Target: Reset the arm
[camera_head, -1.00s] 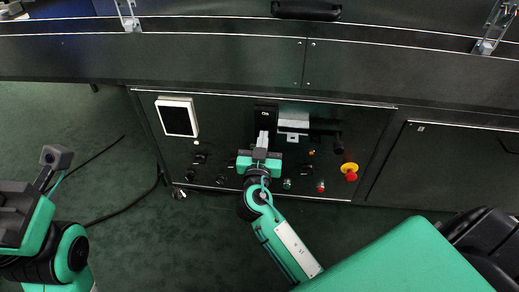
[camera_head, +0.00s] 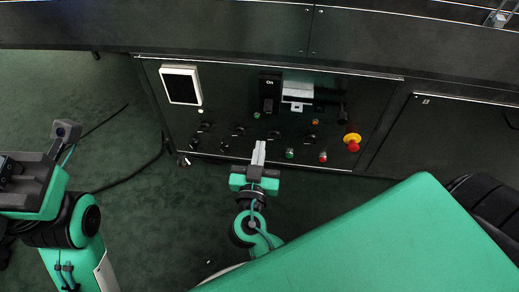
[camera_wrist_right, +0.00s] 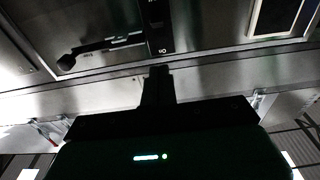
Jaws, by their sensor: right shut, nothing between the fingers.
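My right gripper (camera_head: 258,152) is shut and empty in the head view. Its fingers point up the picture toward the machine's control panel (camera_head: 225,110), below the row of knobs, and it appears apart from the panel. In the right wrist view the dark gripper body (camera_wrist_right: 160,130) fills the lower middle, with its fingers against the panel behind. My left arm (camera_head: 60,220) is at the left edge of the head view; its fingertips are not in view.
The panel carries a screen (camera_head: 180,84), a switch labelled "On" (camera_head: 269,92), several dark knobs, a green button (camera_head: 290,154), a red button (camera_head: 323,157) and a red-and-yellow stop button (camera_head: 352,142). A black cable (camera_head: 135,180) lies on the green floor.

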